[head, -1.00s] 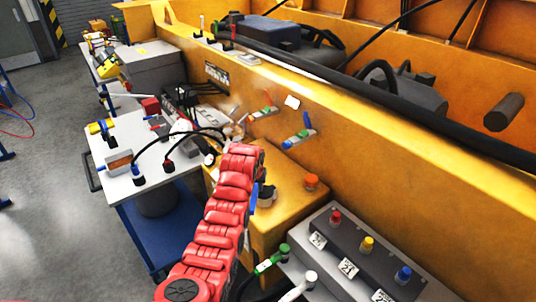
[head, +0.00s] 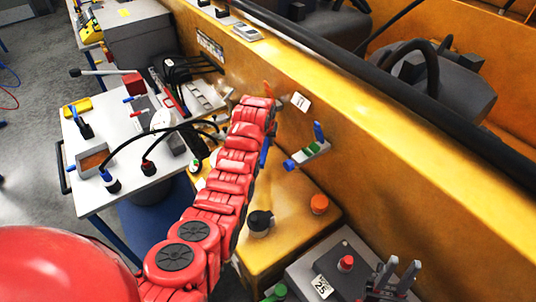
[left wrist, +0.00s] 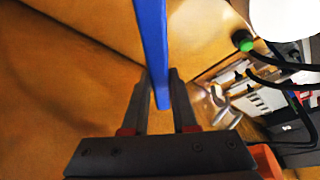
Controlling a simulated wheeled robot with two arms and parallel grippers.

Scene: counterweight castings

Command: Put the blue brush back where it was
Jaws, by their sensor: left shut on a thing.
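The blue brush shows in the left wrist view as a long blue bar (left wrist: 152,45) between the two dark fingers of my left gripper (left wrist: 160,80), which is shut on it. The bar runs up out of the picture, so its far end is hidden. In the head view my red left arm reaches toward the yellow wall and hides most of this gripper. A blue piece (head: 264,152) shows at the arm's right edge. My right gripper (head: 400,270) is at the lower right, its grey fingers apart and empty.
A small holder (head: 322,149) with blue and green parts is on the yellow wall (head: 390,140), right of my left arm. An orange knob (head: 319,204) and a black knob (head: 260,221) sit on the yellow ledge. A cluttered white table (head: 130,135) stands left.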

